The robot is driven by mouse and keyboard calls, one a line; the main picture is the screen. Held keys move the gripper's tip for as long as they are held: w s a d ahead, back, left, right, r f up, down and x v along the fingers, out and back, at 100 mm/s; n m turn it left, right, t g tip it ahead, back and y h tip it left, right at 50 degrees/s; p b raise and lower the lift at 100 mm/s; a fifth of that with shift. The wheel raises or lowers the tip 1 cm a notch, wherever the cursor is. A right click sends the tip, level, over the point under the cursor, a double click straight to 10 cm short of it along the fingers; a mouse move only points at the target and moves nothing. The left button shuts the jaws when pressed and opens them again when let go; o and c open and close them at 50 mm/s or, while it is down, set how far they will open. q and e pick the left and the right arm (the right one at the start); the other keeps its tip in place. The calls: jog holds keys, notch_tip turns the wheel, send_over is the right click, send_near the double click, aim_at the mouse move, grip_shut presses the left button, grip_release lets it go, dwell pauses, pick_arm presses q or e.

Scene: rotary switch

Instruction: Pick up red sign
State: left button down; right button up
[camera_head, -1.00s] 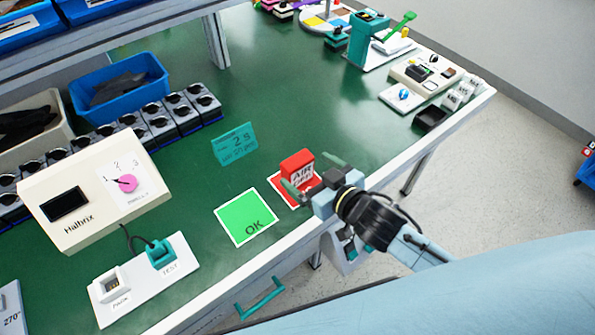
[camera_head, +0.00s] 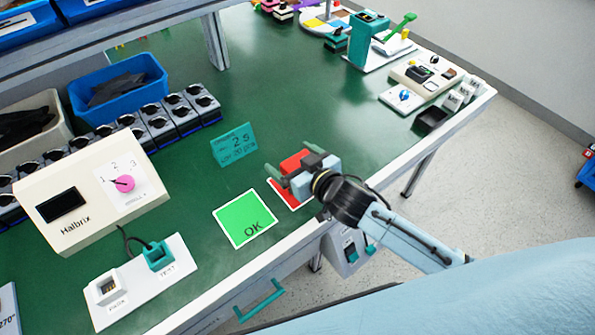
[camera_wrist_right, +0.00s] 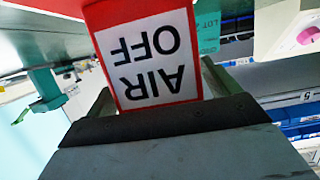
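The red sign (camera_head: 292,162) reads "AIR OFF" on its white face. It stands at the red, white-edged square (camera_head: 288,196) near the table's front edge. In the right wrist view the sign (camera_wrist_right: 152,62) is large and close, with its lettering upside down. My right gripper (camera_head: 290,159) is at the sign, its fingers spread with the sign between them. The fingers look open; contact with the sign's sides is not clear. My gripper hides most of the sign in the head view. My left gripper is not in view.
A green "OK" square (camera_head: 245,219) lies left of the red one. A teal card (camera_head: 234,146) stands behind. The Halbrix box (camera_head: 92,205) with its pink knob (camera_head: 123,183) is at left, above a white test plate (camera_head: 145,282). The green table's middle is clear.

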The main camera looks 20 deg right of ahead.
jog(key=c, duration=0.9)
